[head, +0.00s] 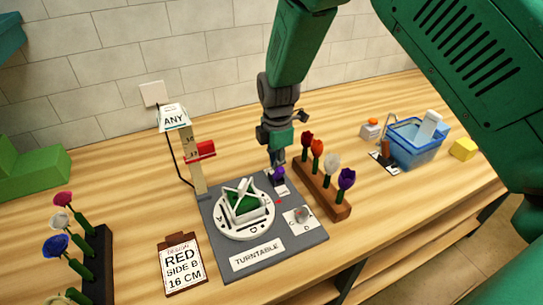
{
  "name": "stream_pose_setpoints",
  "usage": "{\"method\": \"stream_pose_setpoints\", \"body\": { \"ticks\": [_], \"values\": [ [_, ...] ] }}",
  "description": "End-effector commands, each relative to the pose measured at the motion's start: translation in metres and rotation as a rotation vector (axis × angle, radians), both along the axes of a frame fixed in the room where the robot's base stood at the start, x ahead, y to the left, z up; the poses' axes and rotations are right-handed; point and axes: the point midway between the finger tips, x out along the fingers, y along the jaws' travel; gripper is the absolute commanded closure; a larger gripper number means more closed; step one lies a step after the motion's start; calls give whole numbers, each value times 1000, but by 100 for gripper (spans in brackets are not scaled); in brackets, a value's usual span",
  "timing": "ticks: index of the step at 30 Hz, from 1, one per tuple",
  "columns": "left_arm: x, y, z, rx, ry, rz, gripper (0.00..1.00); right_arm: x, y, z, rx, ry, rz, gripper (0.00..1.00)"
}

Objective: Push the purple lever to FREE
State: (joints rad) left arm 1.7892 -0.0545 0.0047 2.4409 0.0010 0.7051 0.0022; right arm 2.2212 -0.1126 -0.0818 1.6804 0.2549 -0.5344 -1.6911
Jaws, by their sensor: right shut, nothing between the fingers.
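The purple lever (279,175) stands on the grey turntable base (291,238), behind a small white label. My right gripper (276,166) points down from above, its fingertips shut and empty. They are right at the lever's far side, and I cannot tell whether they touch it. The label's lettering beside the lever is too small to read. The round white turntable (244,225) with a green centre sits left of the lever. My left gripper is not in view.
A wooden rack (322,192) of several flowers stands close on the right. A post with an ANY sign (173,119) and a red slider (202,150) rises at the left. A clipboard (182,266) lies in front. A blue basket (413,142) stands at the far right.

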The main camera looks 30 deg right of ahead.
Motion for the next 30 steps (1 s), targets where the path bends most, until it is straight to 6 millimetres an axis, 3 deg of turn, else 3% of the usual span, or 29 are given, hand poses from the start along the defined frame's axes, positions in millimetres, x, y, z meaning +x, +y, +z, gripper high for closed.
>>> {"method": "stream_pose_setpoints", "body": {
  "ticks": [1,30],
  "values": [
    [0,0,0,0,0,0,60,-12,4,-8,7,37,1,100],
    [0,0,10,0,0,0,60,-5,3,2,8,34,2,100]
  ]
}}
